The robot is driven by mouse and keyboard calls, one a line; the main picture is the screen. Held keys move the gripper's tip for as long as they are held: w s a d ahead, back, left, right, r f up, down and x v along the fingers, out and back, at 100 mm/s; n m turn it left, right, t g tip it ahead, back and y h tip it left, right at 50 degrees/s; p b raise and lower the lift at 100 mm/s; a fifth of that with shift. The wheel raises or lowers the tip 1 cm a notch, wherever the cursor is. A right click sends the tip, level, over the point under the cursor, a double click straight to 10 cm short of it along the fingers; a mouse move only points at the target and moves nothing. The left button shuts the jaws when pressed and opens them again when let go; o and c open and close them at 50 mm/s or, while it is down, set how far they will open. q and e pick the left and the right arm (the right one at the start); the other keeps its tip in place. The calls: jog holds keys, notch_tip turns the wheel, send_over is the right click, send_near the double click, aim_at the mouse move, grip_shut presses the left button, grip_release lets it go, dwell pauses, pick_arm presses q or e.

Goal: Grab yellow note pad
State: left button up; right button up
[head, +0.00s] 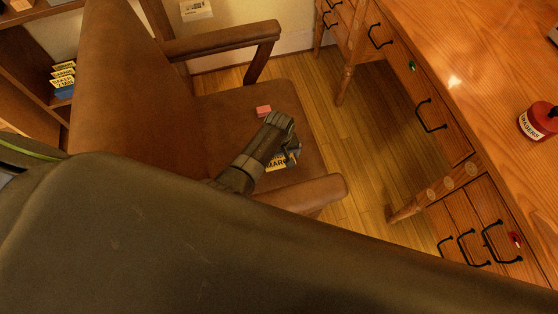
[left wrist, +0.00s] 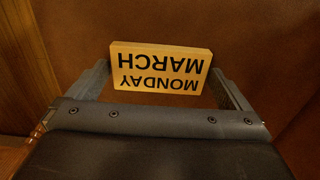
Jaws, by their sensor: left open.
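A yellow note pad (head: 276,164) with black lettering lies on the brown chair seat. In the head view my left arm and gripper cover part of it. In the left wrist view the pad (left wrist: 158,62) shows upside-down words reading MONDAY MARCH. My left gripper (head: 289,156) is over the seat at the pad. Its fingers are open, one on each side of the pad in the left wrist view, and I cannot tell whether they touch it. My right gripper is not in view.
The chair (head: 220,112) has an armrest on each side of the seat. A small pink block (head: 263,111) lies on the seat beyond my gripper. A wooden desk (head: 480,90) with drawers stands at right, bearing a red container (head: 538,121). Shelves stand at left.

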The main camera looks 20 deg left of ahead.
pick_arm(q)
jog(key=shift+f, duration=0.2)
jog(key=shift+c, duration=0.8)
jog(key=c, duration=0.5)
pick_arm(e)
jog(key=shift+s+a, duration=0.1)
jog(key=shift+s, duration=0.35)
pick_arm(q)
jog(key=shift+r, duration=0.15)
